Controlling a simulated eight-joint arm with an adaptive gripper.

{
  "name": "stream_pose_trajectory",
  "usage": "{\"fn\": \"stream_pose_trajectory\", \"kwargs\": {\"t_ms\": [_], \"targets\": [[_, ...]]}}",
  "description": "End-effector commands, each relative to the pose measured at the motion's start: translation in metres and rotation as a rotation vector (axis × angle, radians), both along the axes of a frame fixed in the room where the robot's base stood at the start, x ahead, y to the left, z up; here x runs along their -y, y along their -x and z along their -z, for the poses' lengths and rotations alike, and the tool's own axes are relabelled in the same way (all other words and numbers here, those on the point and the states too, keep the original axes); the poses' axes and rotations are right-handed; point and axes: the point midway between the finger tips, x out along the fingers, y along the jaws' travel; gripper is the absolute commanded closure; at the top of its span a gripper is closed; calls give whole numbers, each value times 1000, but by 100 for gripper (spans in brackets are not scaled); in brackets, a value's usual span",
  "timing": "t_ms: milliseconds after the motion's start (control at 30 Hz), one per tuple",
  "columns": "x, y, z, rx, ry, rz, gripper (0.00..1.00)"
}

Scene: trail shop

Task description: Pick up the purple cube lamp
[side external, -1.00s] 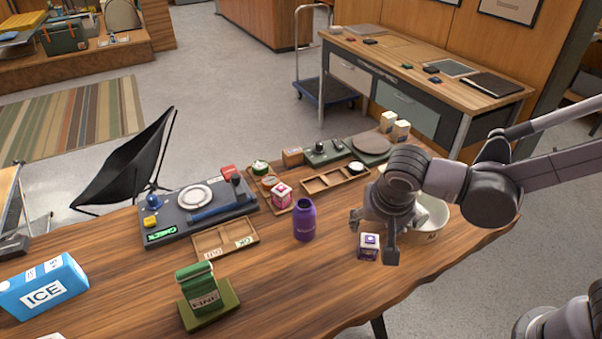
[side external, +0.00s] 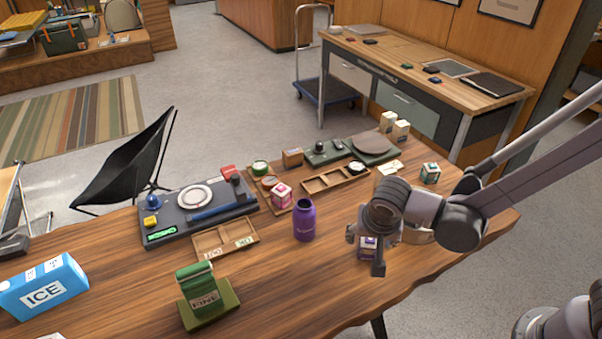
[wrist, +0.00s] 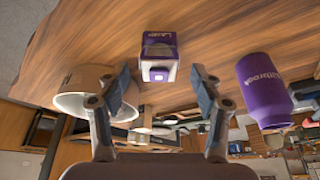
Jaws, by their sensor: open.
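The purple cube lamp (side external: 368,243) is a small purple and white cube standing on the wooden table. My gripper (side external: 364,254) is around or just above it in the side view, with one finger at its left and one in front, partly hiding it. In the wrist view the lamp (wrist: 159,56) sits between and just beyond the two spread fingertips (wrist: 160,78). A gap shows on each side of it, and I see no contact. My gripper is open and empty.
A purple bottle (side external: 304,221) stands left of the lamp, and shows at right in the wrist view (wrist: 264,90). A pale bowl (wrist: 80,92) is close on the other side. Wooden trays (side external: 225,239) lie farther left.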

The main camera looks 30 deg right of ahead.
Motion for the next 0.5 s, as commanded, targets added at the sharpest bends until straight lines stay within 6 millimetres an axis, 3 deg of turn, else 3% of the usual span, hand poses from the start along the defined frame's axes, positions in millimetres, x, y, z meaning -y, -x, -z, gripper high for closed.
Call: {"fn": "stream_pose_trajectory", "kwargs": {"t_ms": [200, 500], "targets": [[7, -7, 22, 1, -2, 0, 34], [9, -10, 30, 2, -2, -1, 34]]}}
